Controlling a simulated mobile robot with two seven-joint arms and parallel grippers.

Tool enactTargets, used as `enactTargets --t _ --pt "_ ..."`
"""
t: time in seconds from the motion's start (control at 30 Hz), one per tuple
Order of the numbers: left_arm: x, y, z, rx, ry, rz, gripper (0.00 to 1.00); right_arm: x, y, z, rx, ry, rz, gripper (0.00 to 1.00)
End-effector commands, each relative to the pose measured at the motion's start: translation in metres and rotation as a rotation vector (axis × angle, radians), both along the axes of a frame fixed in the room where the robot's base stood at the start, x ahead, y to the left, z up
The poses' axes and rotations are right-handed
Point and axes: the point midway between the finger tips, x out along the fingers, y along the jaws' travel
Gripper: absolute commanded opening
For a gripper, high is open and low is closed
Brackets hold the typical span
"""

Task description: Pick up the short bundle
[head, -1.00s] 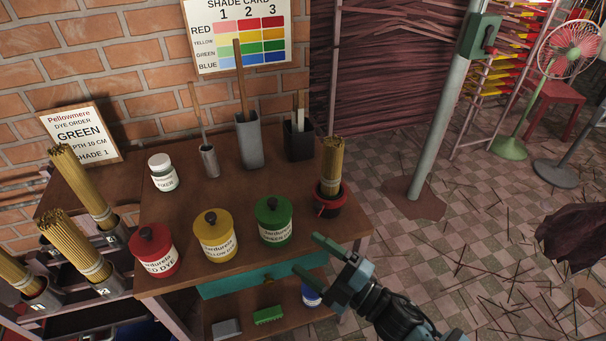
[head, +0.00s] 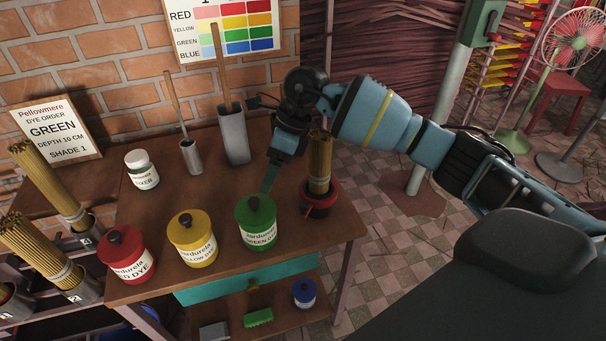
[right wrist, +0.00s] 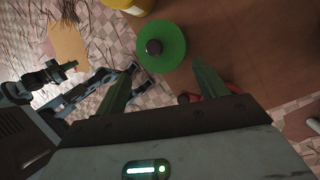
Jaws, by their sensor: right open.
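A bundle of tan sticks (head: 320,165) stands upright in a red cup (head: 319,205) at the right end of the table. It looks shorter than the tied bundles (head: 50,188) in grey tubes at the left. My right gripper (head: 271,178) points down, open and empty, just left of the standing bundle and near the green jar (head: 257,224). In the right wrist view the open fingers (right wrist: 163,72) are apart, with the green lid (right wrist: 161,48) beyond them. The cup's red rim shows partly behind one finger; the bundle is not clear there.
Yellow (head: 192,240) and red (head: 127,256) jars stand left of the green jar. A white jar (head: 142,170) and grey holders (head: 233,138) stand behind. A blue jar (head: 305,293) is on the shelf below.

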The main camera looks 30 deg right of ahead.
Motion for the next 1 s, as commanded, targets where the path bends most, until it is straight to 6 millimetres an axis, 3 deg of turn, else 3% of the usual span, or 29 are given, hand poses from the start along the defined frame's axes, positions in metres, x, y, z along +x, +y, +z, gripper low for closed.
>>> enactTargets --t 0.03,0.1,0.2,0.3,0.57,0.83,1.0 --pt "0.001 0.000 0.001 0.001 -0.003 0.000 0.00 0.008 -0.030 0.017 -0.107 -0.007 -0.013 0.72" --pt "0.002 0.001 0.001 0.001 -0.005 -0.001 0.00 0.012 -0.064 0.033 -0.230 0.006 -0.033 0.72" --pt "0.003 0.003 0.000 0.005 -0.007 -0.003 0.00 0.013 -0.100 0.052 -0.348 0.028 -0.063 0.72" --pt "0.003 0.003 0.000 0.006 -0.007 -0.003 0.00 0.012 -0.119 0.064 -0.413 0.045 -0.084 0.72" --pt "0.003 0.003 0.000 0.005 -0.008 -0.002 0.00 0.010 -0.128 0.069 -0.444 0.056 -0.094 0.72" --pt "-0.001 0.003 0.000 0.005 -0.001 -0.002 0.00 0.009 -0.128 0.046 -0.442 0.055 -0.093 0.72" --pt "-0.004 0.003 0.000 0.005 0.004 -0.002 0.00 0.009 -0.128 0.042 -0.441 0.054 -0.094 0.72"
